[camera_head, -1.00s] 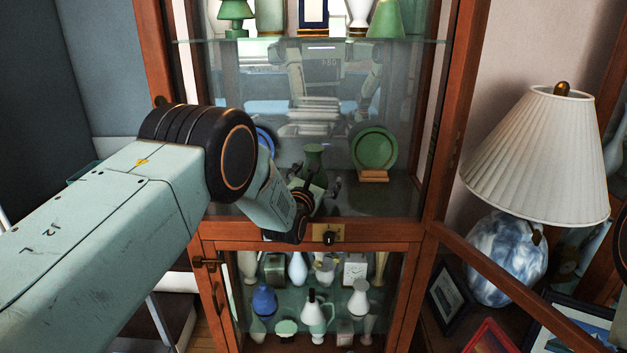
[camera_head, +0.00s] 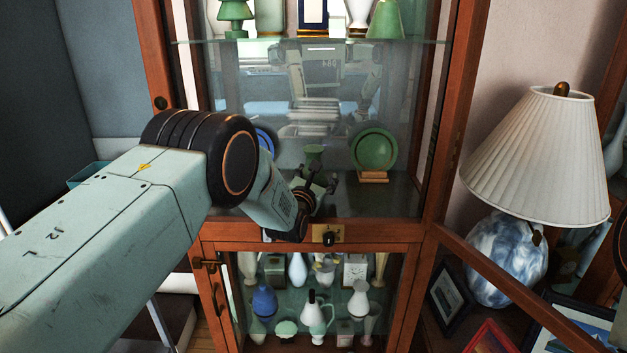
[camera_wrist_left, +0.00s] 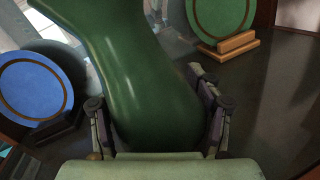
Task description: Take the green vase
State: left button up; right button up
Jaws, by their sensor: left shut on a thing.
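The green vase (camera_wrist_left: 150,85) is dark, glossy and narrow-waisted. It fills the middle of the left wrist view and leans in that picture. In the head view its flared top (camera_head: 314,153) shows behind my left gripper (camera_head: 318,184), inside the cabinet's middle compartment. My left gripper is shut on the vase's lower body, with one finger on each side, as the left wrist view (camera_wrist_left: 160,125) shows. The vase's base is hidden by the gripper. I cannot tell whether it touches the shelf. My right gripper is not in view.
A green plate (camera_head: 374,147) on a wooden stand is right of the vase. A blue plate (camera_wrist_left: 35,88) on a dark stand is left. A glass shelf (camera_head: 310,41) with several vases is above. A white-shaded lamp (camera_head: 540,155) stands right of the cabinet.

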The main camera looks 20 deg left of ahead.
aim_at(312, 151)
pick_arm(q)
jog(key=c, duration=0.3)
jog(key=shift+c, duration=0.4)
jog(key=shift+r, duration=0.1)
notch_tip(312, 151, up, 10)
jog(key=shift+f, duration=0.1)
dwell(0.4)
